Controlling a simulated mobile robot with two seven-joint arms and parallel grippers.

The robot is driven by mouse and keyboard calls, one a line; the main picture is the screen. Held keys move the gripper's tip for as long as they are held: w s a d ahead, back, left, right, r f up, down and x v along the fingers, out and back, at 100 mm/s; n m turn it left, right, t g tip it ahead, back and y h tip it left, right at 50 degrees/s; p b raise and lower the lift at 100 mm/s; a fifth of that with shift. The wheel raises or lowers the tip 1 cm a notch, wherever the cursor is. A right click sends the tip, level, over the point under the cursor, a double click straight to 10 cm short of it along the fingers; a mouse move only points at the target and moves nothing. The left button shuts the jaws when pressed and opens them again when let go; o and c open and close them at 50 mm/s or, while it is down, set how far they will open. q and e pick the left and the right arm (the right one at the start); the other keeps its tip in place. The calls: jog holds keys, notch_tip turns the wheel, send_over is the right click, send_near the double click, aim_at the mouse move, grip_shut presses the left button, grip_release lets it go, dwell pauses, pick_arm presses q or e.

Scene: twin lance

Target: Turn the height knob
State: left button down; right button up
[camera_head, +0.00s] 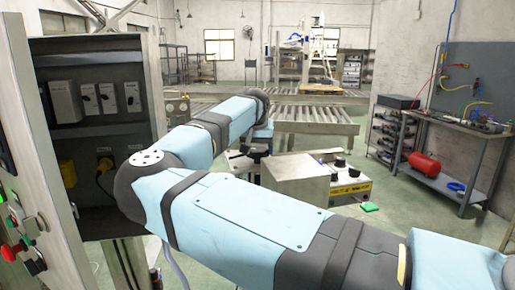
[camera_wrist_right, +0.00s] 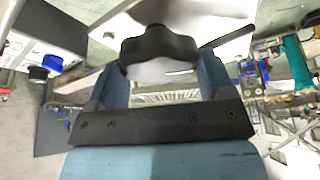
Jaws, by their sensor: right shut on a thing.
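A black lobed knob (camera_wrist_right: 160,48), which looks like the height knob, sits between the two blue-grey fingers of my right gripper (camera_wrist_right: 162,66) in the right wrist view. The fingers are shut on it, one on each side. Behind the knob is a pale flat surface. In the head view my right gripper (camera_head: 255,147) is at the far end of the blue arm, beside a metal box. The arm and wrist hide most of the fingers and the knob there. My left gripper does not show.
A grey metal box (camera_head: 296,178) and a yellow-labelled control box (camera_head: 345,182) with small black knobs stand right of the gripper. An open electrical cabinet (camera_head: 92,60) is at left. A roller conveyor (camera_head: 310,122) lies behind, and a workbench (camera_head: 455,128) is at right.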

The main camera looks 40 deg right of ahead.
jog(key=shift+m, duration=0.3)
jog(key=o, duration=0.9)
jog(key=v, duration=1.4)
jog(key=shift+w+a+b, duration=0.1)
jog(key=shift+w+b, duration=0.1)
jog(key=shift+b, duration=0.2)
